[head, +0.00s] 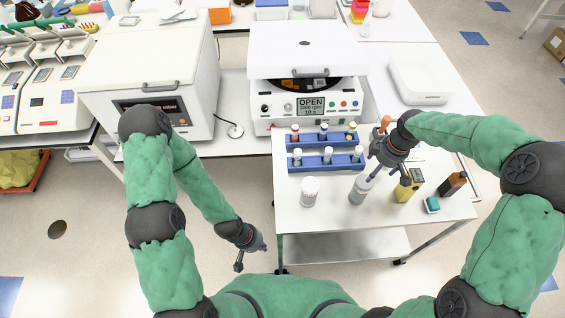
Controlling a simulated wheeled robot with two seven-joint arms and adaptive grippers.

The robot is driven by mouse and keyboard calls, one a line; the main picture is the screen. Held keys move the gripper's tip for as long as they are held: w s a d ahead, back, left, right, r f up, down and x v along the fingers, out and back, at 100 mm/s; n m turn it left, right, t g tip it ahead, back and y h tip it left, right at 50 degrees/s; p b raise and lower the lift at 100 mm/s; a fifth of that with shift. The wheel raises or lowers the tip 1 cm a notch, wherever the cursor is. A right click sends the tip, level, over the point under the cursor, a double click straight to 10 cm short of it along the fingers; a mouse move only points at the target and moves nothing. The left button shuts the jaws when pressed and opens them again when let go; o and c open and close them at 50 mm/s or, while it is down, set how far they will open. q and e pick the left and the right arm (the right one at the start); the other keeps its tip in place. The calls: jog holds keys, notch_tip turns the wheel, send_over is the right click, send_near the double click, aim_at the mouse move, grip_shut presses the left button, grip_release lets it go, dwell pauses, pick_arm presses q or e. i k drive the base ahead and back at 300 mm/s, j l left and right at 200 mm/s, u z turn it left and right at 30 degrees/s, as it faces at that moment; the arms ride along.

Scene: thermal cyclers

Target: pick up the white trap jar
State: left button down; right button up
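A white jar with a white lid (310,191) stands upright on the front left part of the white table, and I take it for the trap jar. A grey-white bottle with a pale top (358,190) stands to its right. My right gripper (388,178) hangs over the table, right of this bottle, with its fingers apart. One finger is close to the bottle; I cannot tell whether they touch. My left gripper (252,258) is open and empty, low in front of the table's left edge, away from the jar.
Blue racks with capped tubes (326,159) stand behind the jar. A yellow bottle (407,190), a teal block (432,205) and a brown bottle (453,184) stand to the right. A centrifuge (308,80) with a raised lid is behind. The table's front edge is clear.

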aim_at(310, 185)
jog(key=j+z, duration=0.45)
jog(key=k+j+z, duration=0.15)
jog(key=j+z, duration=0.35)
